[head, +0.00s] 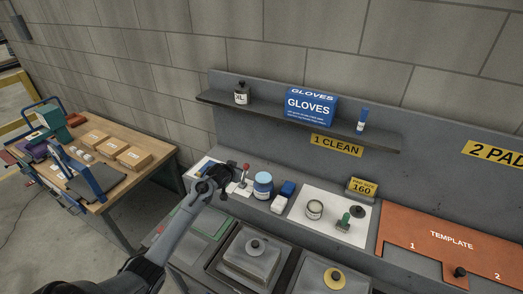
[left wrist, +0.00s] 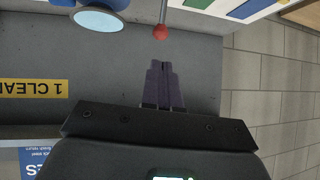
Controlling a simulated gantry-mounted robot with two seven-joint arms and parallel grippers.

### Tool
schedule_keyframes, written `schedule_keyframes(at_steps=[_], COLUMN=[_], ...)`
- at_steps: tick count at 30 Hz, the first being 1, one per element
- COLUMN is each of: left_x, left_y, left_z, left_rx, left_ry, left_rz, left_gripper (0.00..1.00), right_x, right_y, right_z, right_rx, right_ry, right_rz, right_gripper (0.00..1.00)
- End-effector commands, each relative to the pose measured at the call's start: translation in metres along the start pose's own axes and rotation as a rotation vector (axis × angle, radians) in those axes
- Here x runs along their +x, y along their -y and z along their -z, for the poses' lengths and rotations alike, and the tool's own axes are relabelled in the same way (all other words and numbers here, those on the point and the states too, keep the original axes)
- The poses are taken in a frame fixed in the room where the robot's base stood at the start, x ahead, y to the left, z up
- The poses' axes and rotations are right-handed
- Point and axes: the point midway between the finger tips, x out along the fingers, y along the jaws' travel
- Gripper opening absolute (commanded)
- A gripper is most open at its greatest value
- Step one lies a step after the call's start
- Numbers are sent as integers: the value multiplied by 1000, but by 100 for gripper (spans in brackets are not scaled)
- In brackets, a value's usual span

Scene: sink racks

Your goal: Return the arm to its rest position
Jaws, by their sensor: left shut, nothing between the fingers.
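My left arm comes in from the lower left in the head view, and its gripper (head: 222,180) is over the left end of the counter, close to a red-tipped stick (head: 245,167). In the left wrist view the left gripper (left wrist: 164,66) has its two dark fingers together with nothing between them. The red ball tip (left wrist: 160,32) shows just beyond the fingertips, apart from them. My right gripper is in neither view.
A blue-lidded jar (head: 263,185) and a blue block (head: 288,189) stand right of the gripper. A shelf (head: 235,105) holds a bottle (head: 241,92) and a gloves box (head: 309,106). A wooden table (head: 150,151) with boxes is at left. An orange template (head: 440,243) lies at right.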

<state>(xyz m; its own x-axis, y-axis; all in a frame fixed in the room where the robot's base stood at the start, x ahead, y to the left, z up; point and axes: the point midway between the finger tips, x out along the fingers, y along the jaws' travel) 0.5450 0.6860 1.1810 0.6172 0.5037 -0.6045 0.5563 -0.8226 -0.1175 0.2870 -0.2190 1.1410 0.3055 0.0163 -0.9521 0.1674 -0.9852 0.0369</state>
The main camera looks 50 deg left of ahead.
Motion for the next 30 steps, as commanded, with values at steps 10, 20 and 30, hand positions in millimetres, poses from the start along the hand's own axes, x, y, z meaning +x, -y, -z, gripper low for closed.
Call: schedule_keyframes(at_steps=[10, 20, 30], left_x=[-2, -114, -317], left_y=[-6, -131, -235], left_z=[-76, -234, -283], left_rx=[56, 271, 422], left_ry=[114, 301, 454], left_rz=[-4, -189, -422], left_gripper=[0, 0, 0], right_x=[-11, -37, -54], right_y=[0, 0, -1], right_z=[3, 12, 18], right_rx=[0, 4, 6], right_ry=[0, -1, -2], right_rz=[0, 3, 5], right_gripper=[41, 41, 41])
